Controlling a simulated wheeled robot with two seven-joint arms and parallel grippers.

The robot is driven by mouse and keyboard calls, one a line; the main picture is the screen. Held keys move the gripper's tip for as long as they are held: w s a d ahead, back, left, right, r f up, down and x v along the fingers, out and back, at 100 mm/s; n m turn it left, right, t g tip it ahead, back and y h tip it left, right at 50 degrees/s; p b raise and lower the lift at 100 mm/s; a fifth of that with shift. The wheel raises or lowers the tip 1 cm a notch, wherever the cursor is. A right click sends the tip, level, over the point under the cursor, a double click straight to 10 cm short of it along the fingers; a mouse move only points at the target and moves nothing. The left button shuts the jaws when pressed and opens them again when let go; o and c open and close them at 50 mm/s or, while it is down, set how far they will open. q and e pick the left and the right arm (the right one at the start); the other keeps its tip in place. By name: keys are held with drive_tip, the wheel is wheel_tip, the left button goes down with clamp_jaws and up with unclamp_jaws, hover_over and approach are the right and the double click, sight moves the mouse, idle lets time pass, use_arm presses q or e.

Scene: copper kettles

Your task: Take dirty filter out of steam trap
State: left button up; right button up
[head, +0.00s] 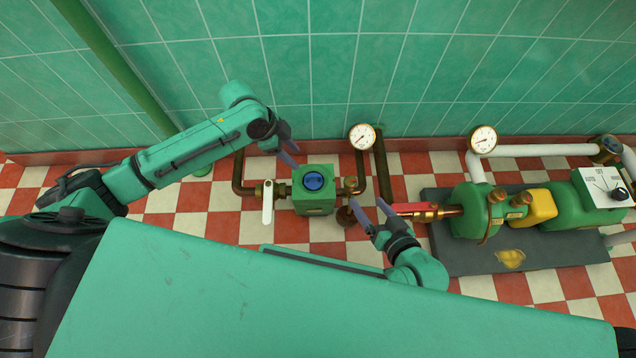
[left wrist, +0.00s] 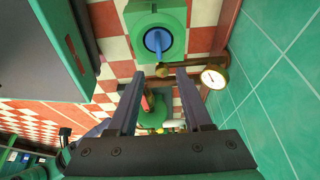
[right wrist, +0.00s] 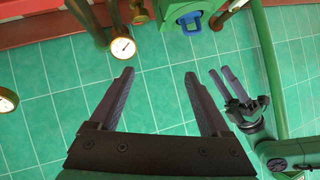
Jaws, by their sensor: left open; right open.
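The steam trap (head: 314,202) is a green box in the pipe line, with a round blue cap (head: 314,181) on top. The trap (left wrist: 177,18) and its blue cap, which has a raised bar (left wrist: 157,42), also show in the left wrist view. The trap's edge shows at the top of the right wrist view (right wrist: 174,12). No filter is visible; the trap's inside is hidden. My left gripper (head: 291,147) is open and empty, behind and left of the trap. My right gripper (head: 369,204) is open and empty, right of the trap, apart from it.
A white-handled valve (head: 268,202) stands left of the trap. A red-handled valve (head: 412,208) lies right of my right gripper. A pressure gauge (head: 362,136) rises behind the trap. A green pump (head: 470,210) sits on a dark base at right. The tiled wall is close behind.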

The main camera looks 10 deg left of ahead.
sight(312, 175)
use_arm(q)
drive_tip(key=b+x, duration=0.4)
drive_tip(key=x, duration=0.4)
drive_tip(key=shift+d+f, duration=0.15)
drive_tip(key=shift+f, duration=0.2)
drive_tip(key=b+x, duration=0.3)
drive_tip(key=shift+s+d+f, duration=0.1)
drive_tip(key=shift+d+f, duration=0.05)
use_arm(e)
wheel_tip(312, 175, down, 8)
drive_tip(key=t, duration=0.2)
use_arm(q)
drive_tip(key=shift+d+f, duration=0.3)
drive_tip(key=shift+f, duration=0.2)
clamp_jaws()
use_arm(e)
drive_tip(key=w+r+t, duration=0.2)
drive_tip(key=w+r, duration=0.3)
drive_tip(key=shift+a+r+m+y, duration=0.2)
drive_tip(key=shift+r+m+y, duration=0.1)
drive_tip(key=shift+m, duration=0.1)
